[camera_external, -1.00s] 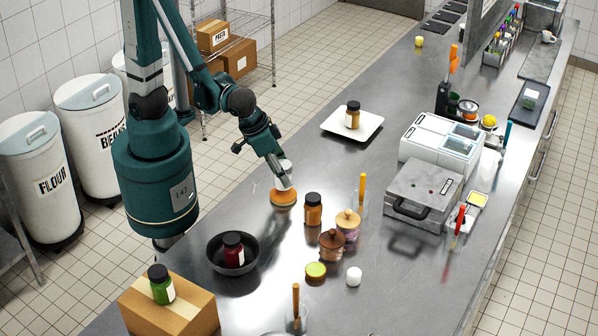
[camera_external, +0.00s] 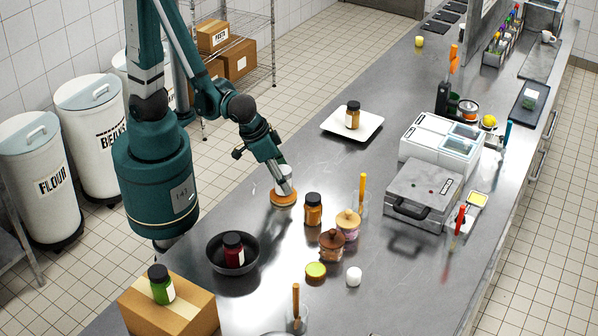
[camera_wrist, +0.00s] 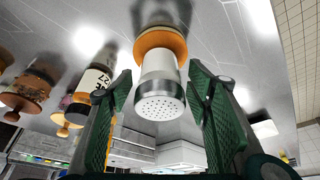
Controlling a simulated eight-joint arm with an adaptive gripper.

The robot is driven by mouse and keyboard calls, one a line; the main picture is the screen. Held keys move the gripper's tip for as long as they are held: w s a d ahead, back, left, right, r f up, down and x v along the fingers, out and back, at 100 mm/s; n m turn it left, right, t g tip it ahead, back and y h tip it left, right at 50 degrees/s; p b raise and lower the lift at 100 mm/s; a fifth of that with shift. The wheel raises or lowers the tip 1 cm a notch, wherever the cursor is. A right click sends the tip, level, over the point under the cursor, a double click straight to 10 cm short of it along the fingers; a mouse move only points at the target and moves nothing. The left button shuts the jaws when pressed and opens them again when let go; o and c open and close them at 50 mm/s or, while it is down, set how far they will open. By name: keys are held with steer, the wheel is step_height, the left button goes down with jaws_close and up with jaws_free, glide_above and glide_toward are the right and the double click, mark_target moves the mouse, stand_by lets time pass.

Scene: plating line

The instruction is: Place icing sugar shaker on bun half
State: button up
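The icing sugar shaker (camera_external: 283,174) is white with a silver perforated lid, which faces the camera in the wrist view (camera_wrist: 160,100). It stands upright on the orange-brown bun half (camera_external: 283,198), and its base appears to touch the bun, also seen in the wrist view (camera_wrist: 160,41). My gripper (camera_wrist: 160,84) has its green fingers apart, one on each side of the shaker, with narrow visible gaps. In the external view my gripper (camera_external: 283,184) is low at the shaker and partly hides it.
An orange-brown jar (camera_external: 313,210) and lidded pots (camera_external: 331,246) stand close to the right of the bun. A pan (camera_external: 215,262) holding a dark red jar (camera_external: 233,250) is at the lower left. A white plate (camera_external: 336,121) with a jar lies behind. Bare counter lies between plate and bun.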

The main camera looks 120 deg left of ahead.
steer(key=shift+r, duration=0.25)
steer(key=p+v, duration=0.2)
steer(key=v, duration=0.9)
steer(key=shift+d+r, duration=0.15)
steer(key=shift+r, duration=0.15)
stand_by(0.6)
steer(key=shift+s, duration=0.1)
steer(key=shift+r, duration=0.1)
stand_by(0.5)
steer(key=s+d+r+m+t+h, duration=0.1)
steer(key=s+d+r+m+t, duration=0.1)
steer(key=r+m, duration=0.2)
steer(key=s+d+r+m+t+h, duration=0.2)
steer(key=r+m, duration=0.3)
steer(key=r, duration=0.4)
steer(key=shift+s, duration=0.25)
steer(key=shift+d, duration=0.1)
stand_by(0.3)
step_height(320, 180, down, 6)
steer(key=b, duration=0.6)
steer(key=shift+f, duration=0.25)
stand_by(1.0)
